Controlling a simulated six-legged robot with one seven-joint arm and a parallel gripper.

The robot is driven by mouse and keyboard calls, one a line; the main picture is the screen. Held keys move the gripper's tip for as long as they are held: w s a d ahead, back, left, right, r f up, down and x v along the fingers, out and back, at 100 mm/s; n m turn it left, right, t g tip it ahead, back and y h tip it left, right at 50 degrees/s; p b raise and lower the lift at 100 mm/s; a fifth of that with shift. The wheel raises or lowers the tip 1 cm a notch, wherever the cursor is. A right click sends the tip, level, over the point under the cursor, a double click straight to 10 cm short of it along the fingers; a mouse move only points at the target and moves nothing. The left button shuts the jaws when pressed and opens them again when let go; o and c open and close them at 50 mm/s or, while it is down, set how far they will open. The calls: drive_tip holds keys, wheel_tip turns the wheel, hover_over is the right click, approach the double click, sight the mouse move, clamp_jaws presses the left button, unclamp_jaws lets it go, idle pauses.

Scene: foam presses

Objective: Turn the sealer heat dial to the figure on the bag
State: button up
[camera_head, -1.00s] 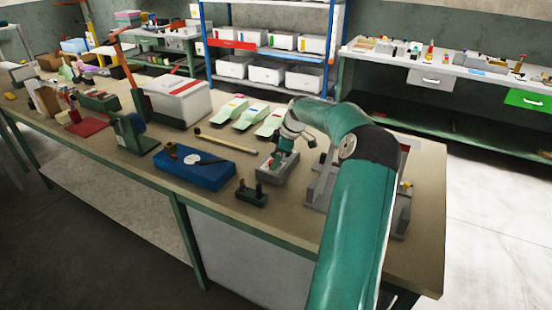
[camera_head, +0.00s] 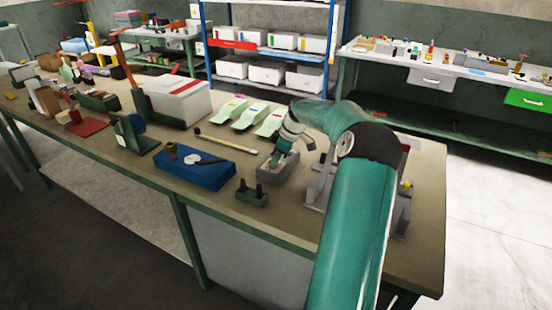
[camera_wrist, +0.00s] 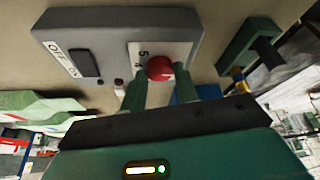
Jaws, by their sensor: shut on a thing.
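The sealer control box (camera_wrist: 190,28) is grey, with a black OFF/ON rocker switch (camera_wrist: 86,63) and a white scale plate (camera_wrist: 134,52) on its face. The red heat dial (camera_wrist: 159,68) sits on the plate between the two green fingers of my gripper (camera_wrist: 166,88), which is shut on it. A figure that looks like 5 shows on the plate; the rest is partly hidden. In the head view, my gripper (camera_head: 276,160) reaches down to the box (camera_head: 270,176). Pale green bags (camera_head: 243,112) lie behind it; their figures are too small to read.
A blue tray (camera_head: 205,180) with small items lies left of the box, and a dark green stand (camera_head: 251,197) is in front. A wooden rod (camera_head: 225,141) lies behind the tray. A grey press frame (camera_head: 318,188) stands close to the right, partly behind my arm.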

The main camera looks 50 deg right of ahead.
drive_tip(key=m+h, duration=0.1)
drive_tip(key=m, duration=0.3)
drive_tip(key=m+h, duration=0.1)
drive_tip(key=m, duration=0.1)
drive_tip(key=shift+a+m+h, duration=0.3)
drive_tip(key=shift+m, duration=0.1)
drive_tip(key=m, duration=0.2)
drive_tip(key=m+h, duration=0.1)
drive_tip(key=m, duration=0.1)
drive_tip(key=m+h, duration=0.1)
drive_tip(key=m, duration=0.1)
drive_tip(key=shift+a, duration=0.3)
drive_tip(key=m, duration=0.2)
drive_tip(key=m+g+h, duration=0.1)
drive_tip(key=m, duration=0.1)
drive_tip(key=m+g+h, duration=0.1)
drive_tip(key=m, duration=0.1)
drive_tip(key=shift+w+a+m, duration=0.15)
drive_tip(key=shift+w+m, duration=0.1)
drive_tip(key=shift+m, duration=0.15)
drive_tip(key=m+g, duration=0.1)
drive_tip(key=m, duration=0.2)
drive_tip(key=m+g, duration=0.1)
drive_tip(key=m, duration=0.2)
drive_tip(key=shift+w, duration=0.2)
drive_tip(key=shift+g, duration=0.3)
drive_tip(key=o, duration=1)
